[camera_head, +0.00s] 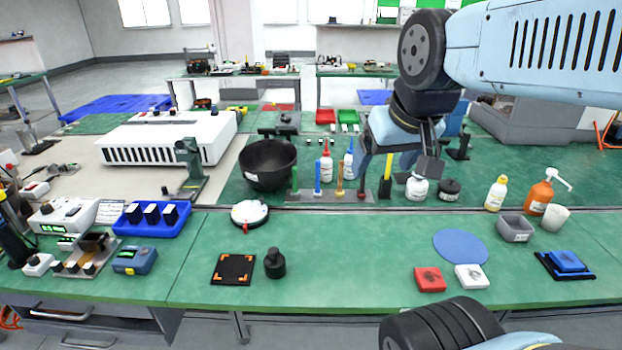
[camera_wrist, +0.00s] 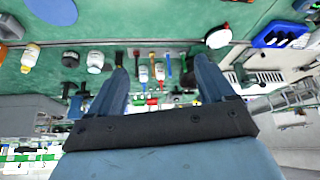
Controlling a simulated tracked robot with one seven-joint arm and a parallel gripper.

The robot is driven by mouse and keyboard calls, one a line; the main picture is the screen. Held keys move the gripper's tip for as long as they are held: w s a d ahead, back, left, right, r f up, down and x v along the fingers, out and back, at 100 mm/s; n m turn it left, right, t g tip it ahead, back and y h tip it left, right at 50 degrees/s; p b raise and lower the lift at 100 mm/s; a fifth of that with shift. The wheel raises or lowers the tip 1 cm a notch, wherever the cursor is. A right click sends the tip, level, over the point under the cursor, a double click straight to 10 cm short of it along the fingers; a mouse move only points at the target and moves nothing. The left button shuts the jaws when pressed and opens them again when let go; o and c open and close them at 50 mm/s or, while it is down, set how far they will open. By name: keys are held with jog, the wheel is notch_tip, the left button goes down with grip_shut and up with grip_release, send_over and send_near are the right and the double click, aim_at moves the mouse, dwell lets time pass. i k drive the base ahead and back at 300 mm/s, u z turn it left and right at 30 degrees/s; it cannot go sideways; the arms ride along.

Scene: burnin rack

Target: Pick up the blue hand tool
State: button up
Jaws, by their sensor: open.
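The blue hand tool (camera_head: 318,178) stands upright in a tool rack (camera_head: 326,196) at the back of the green bench in the head view. A green tool (camera_head: 295,179) is to its left and an orange-brown one (camera_head: 340,179) to its right. My gripper (camera_head: 395,166) points down, right of the blue tool and apart from it, near a yellow tool (camera_head: 387,176). In the wrist view my gripper (camera_wrist: 161,64) is open and empty. Several small coloured tools and bottles show beyond its fingers; I cannot tell the blue tool there for certain.
A black bowl (camera_head: 268,166) stands left of the rack. A red-capped bottle (camera_head: 326,165) and another white bottle (camera_head: 348,163) stand close behind it. A white jar (camera_head: 416,187) and a black jar (camera_head: 449,188) stand to the right. The front bench has free green surface in the middle.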

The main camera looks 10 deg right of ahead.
aim_at(317, 192)
jog(key=u, duration=2.3)
jog(key=i, duration=0.15)
jog(key=z, duration=4.05)
jog(key=k, duration=0.95)
jog(key=u, duration=1.15)
jog(key=i, duration=1)
jog(key=u, duration=0.1)
